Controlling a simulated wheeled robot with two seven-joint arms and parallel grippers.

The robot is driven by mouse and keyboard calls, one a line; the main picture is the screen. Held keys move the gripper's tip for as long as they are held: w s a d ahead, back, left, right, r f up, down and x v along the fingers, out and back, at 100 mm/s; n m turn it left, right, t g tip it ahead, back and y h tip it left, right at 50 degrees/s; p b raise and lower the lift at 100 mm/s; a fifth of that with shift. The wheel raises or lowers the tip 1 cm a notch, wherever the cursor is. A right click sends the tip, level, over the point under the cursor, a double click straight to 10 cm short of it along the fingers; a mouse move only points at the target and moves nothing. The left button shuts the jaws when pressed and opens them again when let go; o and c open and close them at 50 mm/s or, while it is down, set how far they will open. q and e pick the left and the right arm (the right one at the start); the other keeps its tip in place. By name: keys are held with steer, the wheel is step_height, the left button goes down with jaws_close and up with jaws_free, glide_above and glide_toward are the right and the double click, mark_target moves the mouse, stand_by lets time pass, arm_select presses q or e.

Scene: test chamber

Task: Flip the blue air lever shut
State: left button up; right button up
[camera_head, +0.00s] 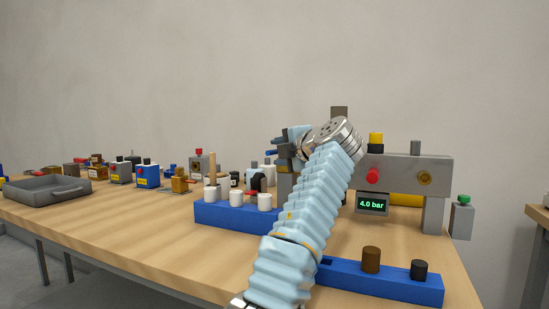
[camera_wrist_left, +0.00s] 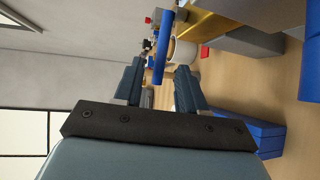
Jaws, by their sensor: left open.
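The blue air lever (camera_wrist_left: 163,45) shows in the left wrist view as a slim blue bar, its near end between my left gripper's fingertips (camera_wrist_left: 158,78). The fingers are open, with a gap visible on both sides of the bar; I cannot tell whether either one touches it. In the head view my left gripper (camera_head: 286,146) is at the left end of the grey test rig (camera_head: 436,170), partly hidden by its own wrist. My right gripper is in neither view.
The rig carries a red knob (camera_head: 373,175), a yellow-black knob (camera_head: 376,142) and a display (camera_head: 372,204) reading 4.0 bar. A blue rack (camera_head: 235,217) with white pegs stands left of my arm. A grey tray (camera_head: 47,190) is at the far left. Bare tabletop lies in front.

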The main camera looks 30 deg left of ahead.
arm_select(q)
steer(key=b+v, duration=0.1)
steer(key=v, duration=0.9)
steer(key=shift+a, duration=0.1)
